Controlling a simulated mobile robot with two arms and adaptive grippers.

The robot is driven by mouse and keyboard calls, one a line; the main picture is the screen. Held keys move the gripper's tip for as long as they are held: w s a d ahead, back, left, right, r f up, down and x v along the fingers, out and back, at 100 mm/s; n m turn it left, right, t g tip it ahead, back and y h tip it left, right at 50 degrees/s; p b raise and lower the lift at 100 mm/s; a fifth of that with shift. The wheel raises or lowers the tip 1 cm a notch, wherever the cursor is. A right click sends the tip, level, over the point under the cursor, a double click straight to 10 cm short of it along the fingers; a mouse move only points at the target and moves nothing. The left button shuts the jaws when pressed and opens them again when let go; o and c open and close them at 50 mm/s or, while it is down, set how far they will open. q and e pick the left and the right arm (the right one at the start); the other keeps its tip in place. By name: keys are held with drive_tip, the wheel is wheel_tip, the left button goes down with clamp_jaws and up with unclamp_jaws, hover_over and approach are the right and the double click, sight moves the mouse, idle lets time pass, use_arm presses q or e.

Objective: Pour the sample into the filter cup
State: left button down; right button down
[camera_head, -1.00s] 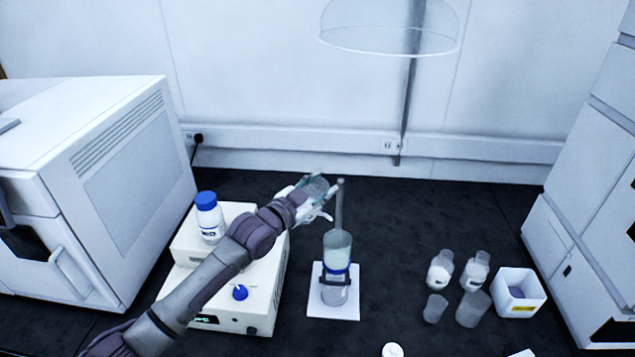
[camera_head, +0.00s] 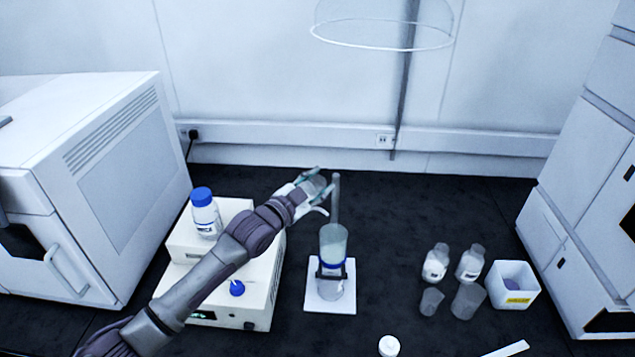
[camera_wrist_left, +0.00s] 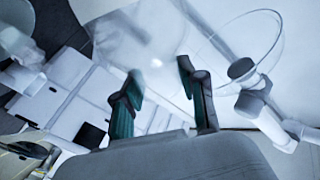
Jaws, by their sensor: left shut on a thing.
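The filter cup (camera_head: 333,240) is a clear cylinder with a blue ring, upright on a clear flask on a white plate (camera_head: 318,302). A thin grey rod (camera_head: 336,195) stands right behind it. My left gripper (camera_head: 318,187) is behind and slightly left of the cup, higher in the head view, near the top of the rod. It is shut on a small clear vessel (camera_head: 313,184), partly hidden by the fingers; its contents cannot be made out. In the left wrist view the green-padded fingers (camera_wrist_left: 158,88) show, with the vessel hard to discern. My right gripper is not in view.
A white instrument (camera_head: 265,285) with a blue-capped bottle (camera_head: 205,213) on it lies under my left forearm. Several small containers (camera_head: 436,262) and a white box (camera_head: 513,285) stand at the right. Large machines flank both sides. A clear dome (camera_head: 383,25) hangs above.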

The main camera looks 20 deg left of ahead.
use_arm(q)
drive_tip(key=shift+f+m, duration=0.15)
drive_tip(key=shift+m, duration=0.25)
drive_tip(key=shift+d+f+m, duration=0.1)
drive_tip(key=shift+f+m, duration=0.2)
drive_tip(key=shift+m, duration=0.3)
drive_tip(key=shift+s+d+f+m+b, duration=0.1)
drive_tip(key=shift+f+m+b, duration=0.2)
drive_tip(key=shift+f+m, duration=0.15)
drive_tip(key=shift+d+f+m, duration=0.15)
drive_tip(key=shift+f+m, duration=0.2)
drive_tip(key=shift+m, duration=0.3)
